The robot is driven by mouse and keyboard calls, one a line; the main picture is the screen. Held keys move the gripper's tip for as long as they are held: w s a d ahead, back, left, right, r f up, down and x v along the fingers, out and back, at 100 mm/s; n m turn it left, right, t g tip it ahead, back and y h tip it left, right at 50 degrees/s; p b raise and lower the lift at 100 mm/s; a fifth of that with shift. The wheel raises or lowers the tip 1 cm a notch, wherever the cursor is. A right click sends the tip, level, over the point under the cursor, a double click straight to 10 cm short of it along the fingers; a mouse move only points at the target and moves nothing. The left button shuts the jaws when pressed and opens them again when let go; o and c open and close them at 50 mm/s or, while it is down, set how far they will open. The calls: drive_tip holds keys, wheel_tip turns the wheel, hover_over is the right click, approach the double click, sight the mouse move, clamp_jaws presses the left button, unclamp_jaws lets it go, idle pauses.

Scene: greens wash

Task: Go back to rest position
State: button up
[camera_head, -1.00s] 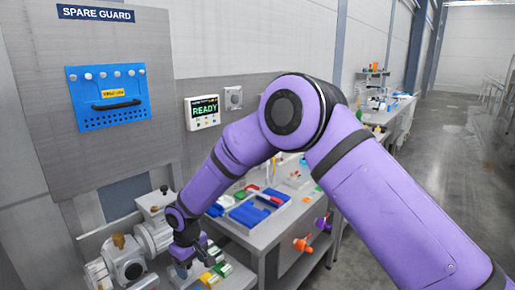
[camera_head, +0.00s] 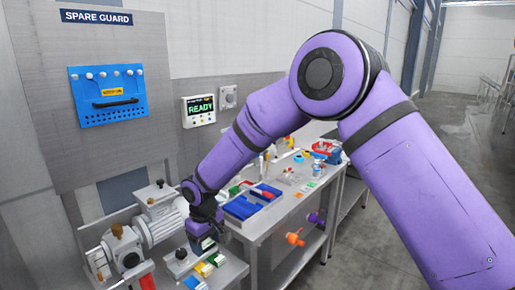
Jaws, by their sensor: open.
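My purple arm reaches from the right side of the head view, bends at a high elbow, and comes down to the lower left. My gripper (camera_head: 207,243) is at its lower end, small and dark, pointing down. It is open, and I see nothing held in it. It is just above or beside a small grey fixture (camera_head: 182,256) at the left end of the bench; I cannot tell whether they touch. The fingertips are partly lost against the dark parts there.
A grey motor unit (camera_head: 163,226) stands left of my gripper. Small coloured boxes (camera_head: 206,268) lie just below it. A blue tray (camera_head: 241,207) sits to its right on the bench. A blue guard (camera_head: 108,95) and a READY display (camera_head: 199,110) are on the wall.

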drive_tip(key=s+d+r+m+t, duration=0.1)
drive_tip(key=s+d+r+m, duration=0.1)
drive_tip(key=d+r, duration=1.05)
drive_tip(key=s+d+r+m+t, duration=0.1)
drive_tip(key=s+d+r+m, duration=0.15)
drive_tip(key=d+r, duration=1)
drive_tip(key=s+d+r+m+t, duration=0.1)
drive_tip(key=s+d+r+m, duration=0.3)
drive_tip(key=s+d, duration=0.65)
drive_tip(key=s+d+m+t, duration=0.1)
drive_tip(key=s+d+m, duration=0.1)
drive_tip(key=s+d, duration=0.7)
drive_tip(key=s, duration=0.4)
drive_tip(key=shift+r+t, duration=0.3)
drive_tip(key=shift+r, duration=0.1)
